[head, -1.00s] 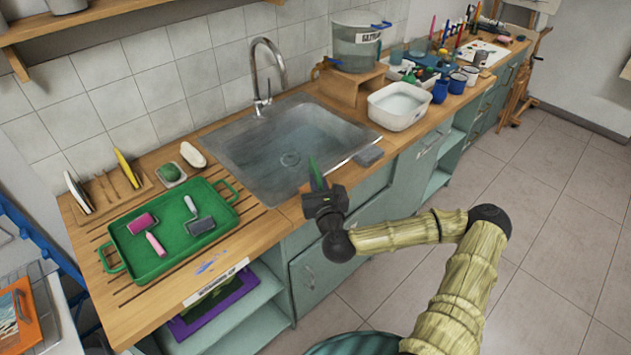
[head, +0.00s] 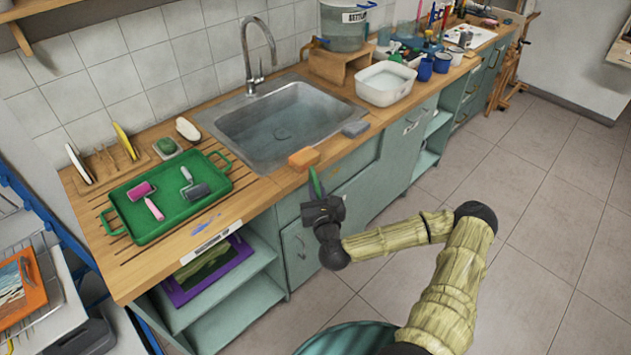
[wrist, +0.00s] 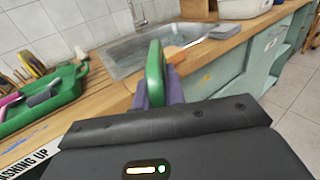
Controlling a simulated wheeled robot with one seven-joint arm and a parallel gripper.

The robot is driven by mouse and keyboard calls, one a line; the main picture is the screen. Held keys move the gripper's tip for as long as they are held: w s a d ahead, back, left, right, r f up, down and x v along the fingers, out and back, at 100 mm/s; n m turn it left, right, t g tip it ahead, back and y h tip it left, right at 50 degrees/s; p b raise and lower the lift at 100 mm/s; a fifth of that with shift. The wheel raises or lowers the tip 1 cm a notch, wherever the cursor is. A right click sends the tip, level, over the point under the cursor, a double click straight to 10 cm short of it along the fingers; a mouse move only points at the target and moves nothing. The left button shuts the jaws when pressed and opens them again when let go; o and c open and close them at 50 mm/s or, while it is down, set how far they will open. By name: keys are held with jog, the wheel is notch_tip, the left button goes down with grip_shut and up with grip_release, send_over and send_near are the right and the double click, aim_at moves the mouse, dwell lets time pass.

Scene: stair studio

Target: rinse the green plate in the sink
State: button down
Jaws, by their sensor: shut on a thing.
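My gripper (head: 318,196) is shut on the green plate (head: 315,182), which stands upright and shows nearly edge-on. In the head view they are at the counter's front edge, just in front of the sink (head: 240,150). In the wrist view the green plate (wrist: 155,72) rises between the purple fingers of my gripper (wrist: 160,88), with the sink (wrist: 125,62) beyond it. The metal tap (head: 250,60) arches over the back of the basin. Whether water runs cannot be told.
An orange sponge (head: 303,158) and a grey block (head: 355,129) lie on the sink's front edge. A green tray (head: 150,232) with rollers is at the left, by a plate rack (head: 108,165). A white tub (head: 386,84) stands right of the sink.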

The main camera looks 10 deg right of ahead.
jog(key=s+f+b, duration=0.1)
jog(key=s+f, duration=0.3)
jog(key=f, duration=0.5)
jog(key=s+f+b, duration=0.2)
jog(key=s+f, duration=0.2)
jog(key=f, duration=0.5)
jog(key=shift+s+a+y, duration=0.3)
jog(key=shift+f, duration=0.1)
